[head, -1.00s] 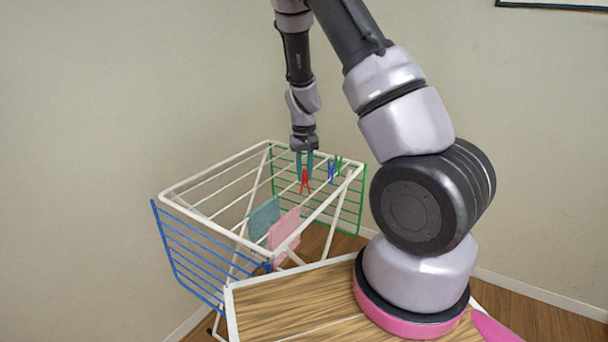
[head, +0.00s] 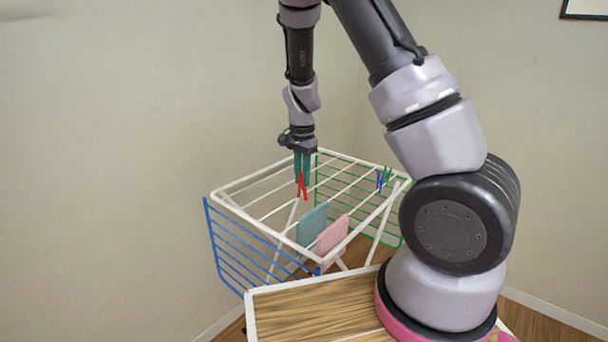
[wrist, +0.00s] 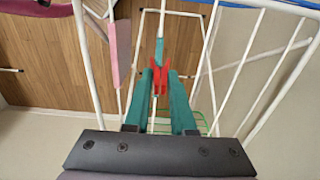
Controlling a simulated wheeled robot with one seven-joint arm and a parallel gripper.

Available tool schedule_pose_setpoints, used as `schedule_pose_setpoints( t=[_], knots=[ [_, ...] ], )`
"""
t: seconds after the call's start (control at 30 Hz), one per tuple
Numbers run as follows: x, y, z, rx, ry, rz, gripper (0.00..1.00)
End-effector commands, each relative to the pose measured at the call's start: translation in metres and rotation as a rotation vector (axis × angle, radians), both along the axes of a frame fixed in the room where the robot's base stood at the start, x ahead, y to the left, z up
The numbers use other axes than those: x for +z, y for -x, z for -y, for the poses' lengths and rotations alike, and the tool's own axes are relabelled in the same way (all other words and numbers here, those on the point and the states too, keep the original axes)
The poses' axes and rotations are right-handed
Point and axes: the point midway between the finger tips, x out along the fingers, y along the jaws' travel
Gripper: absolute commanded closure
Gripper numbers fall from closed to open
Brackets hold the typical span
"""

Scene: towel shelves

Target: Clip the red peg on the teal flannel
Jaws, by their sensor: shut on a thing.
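My gripper (head: 301,168) points down above the drying rack and is shut on the red peg (head: 301,187). In the wrist view the red peg (wrist: 160,82) sits between the two teal fingers (wrist: 160,98), its far end facing away from me. The teal flannel (head: 311,225) hangs over a rail of the rack, below and slightly right of the peg in the head view. In the wrist view the flannel (wrist: 159,50) shows edge-on as a narrow strip, in line with the peg. The peg looks apart from the flannel in the head view.
A pink flannel (head: 332,235) hangs on the rail beside the teal one. A blue peg (head: 380,180) and a green peg (head: 387,176) are clipped at the rack's right. The white rack (head: 236,182) has blue and green side wings. Open air lies above it.

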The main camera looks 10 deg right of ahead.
Motion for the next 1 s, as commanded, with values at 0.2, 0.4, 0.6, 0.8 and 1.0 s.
schedule_pose_setpoints(
  t=[0.2,0.4,0.6,0.8,1.0],
  knots=[
    [-0.018,0.001,0.001,0.000,0.003,-0.002,1.00],
    [-0.035,0.000,0.001,0.001,0.002,-0.001,1.00],
    [-0.049,0.000,0.001,0.001,0.001,0.000,1.00],
    [-0.058,0.000,0.001,0.001,0.001,0.000,1.00],
    [-0.061,0.000,0.001,0.002,0.001,0.001,1.00]
  ],
)
